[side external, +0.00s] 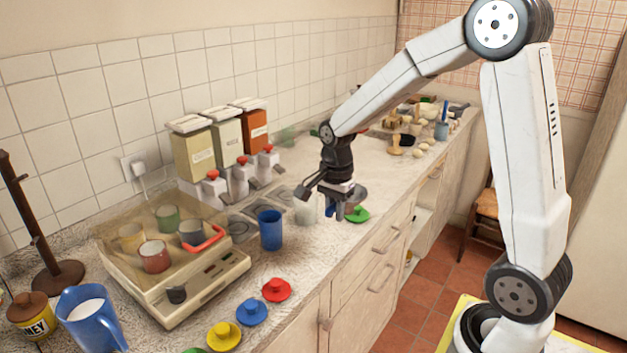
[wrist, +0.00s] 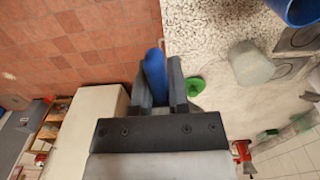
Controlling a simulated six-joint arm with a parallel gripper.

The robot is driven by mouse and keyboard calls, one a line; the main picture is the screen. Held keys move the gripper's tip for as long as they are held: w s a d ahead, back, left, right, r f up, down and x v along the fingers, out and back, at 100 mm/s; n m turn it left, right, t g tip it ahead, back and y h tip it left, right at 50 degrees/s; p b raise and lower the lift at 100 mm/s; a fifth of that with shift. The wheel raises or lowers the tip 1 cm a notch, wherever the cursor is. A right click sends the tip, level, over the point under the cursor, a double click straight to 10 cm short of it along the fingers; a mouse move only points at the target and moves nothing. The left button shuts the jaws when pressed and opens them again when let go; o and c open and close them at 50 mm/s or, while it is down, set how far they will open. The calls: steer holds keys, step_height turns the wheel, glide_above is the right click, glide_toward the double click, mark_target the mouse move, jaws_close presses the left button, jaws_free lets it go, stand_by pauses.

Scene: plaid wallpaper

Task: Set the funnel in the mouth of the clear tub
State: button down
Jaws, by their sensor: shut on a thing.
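My gripper (side external: 338,207) is shut on a blue piece, held in the air near the counter's front edge. In the wrist view the blue piece (wrist: 154,72) stands between the two dark fingers (wrist: 158,92). It appears to be the funnel, but its full shape is hidden. The clear tub (side external: 306,211) stands on the counter, left of my gripper in the side view and apart from it. In the wrist view the tub (wrist: 250,66) is a pale, see-through cylinder at upper right, with nothing visible in its mouth.
A green lid (side external: 356,215) lies near the gripper. A blue cup (side external: 270,230) stands left of the tub. Red, blue and yellow lids line the front edge. A clear-covered appliance (side external: 210,285) with cups and three dispensers (side external: 225,145) stand to the left and back.

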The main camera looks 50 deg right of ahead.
steer(key=w+d, duration=0.3)
steer(key=w, duration=0.5)
steer(key=w+d, duration=0.3)
steer(key=w, duration=0.6)
steer(key=shift+d+f, duration=0.25)
steer(key=shift+f, duration=0.05)
steer(key=shift+f, duration=0.15)
steer(key=shift+f, duration=4.15)
steer(key=shift+f, duration=0.35)
steer(key=c, duration=0.5)
jaws_free()
steer(key=shift+c, duration=0.2)
